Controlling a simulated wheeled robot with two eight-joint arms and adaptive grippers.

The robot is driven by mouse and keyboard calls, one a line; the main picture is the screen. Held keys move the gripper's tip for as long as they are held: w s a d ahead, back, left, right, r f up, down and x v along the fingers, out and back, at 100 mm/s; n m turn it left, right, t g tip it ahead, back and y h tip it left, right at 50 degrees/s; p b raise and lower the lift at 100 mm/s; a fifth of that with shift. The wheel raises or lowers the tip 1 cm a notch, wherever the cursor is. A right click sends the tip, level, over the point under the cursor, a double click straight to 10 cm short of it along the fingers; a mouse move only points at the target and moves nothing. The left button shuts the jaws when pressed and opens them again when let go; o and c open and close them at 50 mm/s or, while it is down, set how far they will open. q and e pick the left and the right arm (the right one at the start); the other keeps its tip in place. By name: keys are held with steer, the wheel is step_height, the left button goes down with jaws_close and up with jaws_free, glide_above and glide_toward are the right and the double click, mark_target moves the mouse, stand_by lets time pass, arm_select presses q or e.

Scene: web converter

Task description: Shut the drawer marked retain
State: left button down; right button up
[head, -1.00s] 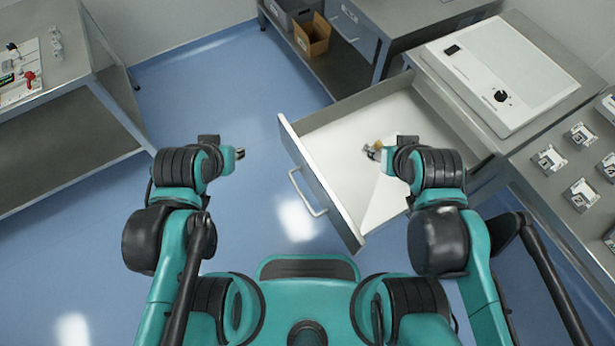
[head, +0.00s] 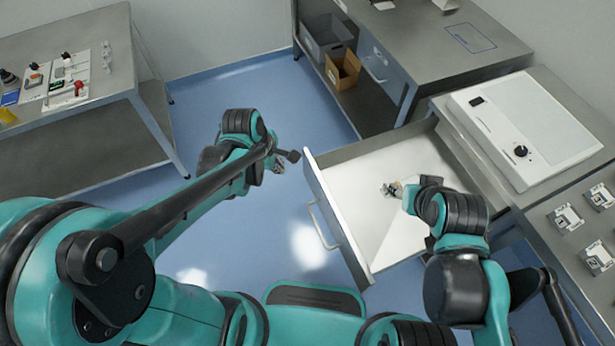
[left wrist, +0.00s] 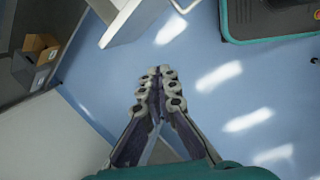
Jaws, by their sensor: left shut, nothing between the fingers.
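A drawer (head: 346,222) stands pulled out from the right-hand bench, its pale inside looking empty. Its front panel carries a bar handle (head: 318,226); I can read no marking on it. My left gripper (head: 285,160) is shut and empty, just left of the far corner of the drawer front, with a small gap in the picture. The left wrist view shows its closed fingertips (left wrist: 160,90), with a corner of the drawer (left wrist: 128,20) above them. My right gripper (head: 391,188) is over the open drawer; its fingers are too small to judge.
A white device with a black knob (head: 520,120) and several small metal fixtures (head: 566,218) sit on the right bench (head: 590,190). The left bench (head: 100,95) holds small items. Blue floor is clear between.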

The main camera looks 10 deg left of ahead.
arm_select(q)
steer(key=w+d+f+n+b, duration=0.2)
steer(key=d+f+n, duration=0.1)
steer(key=f, duration=0.4)
steer(key=w+d+f+n+g+b, duration=0.1)
steer(key=w+d+f+n, duration=0.1)
steer(key=f, duration=0.5)
steer(key=shift+w+d+n+h+b, duration=0.35)
steer(key=shift+d+n, duration=0.25)
steer(key=shift+d, duration=0.45)
steer(key=shift+w+f, duration=0.1)
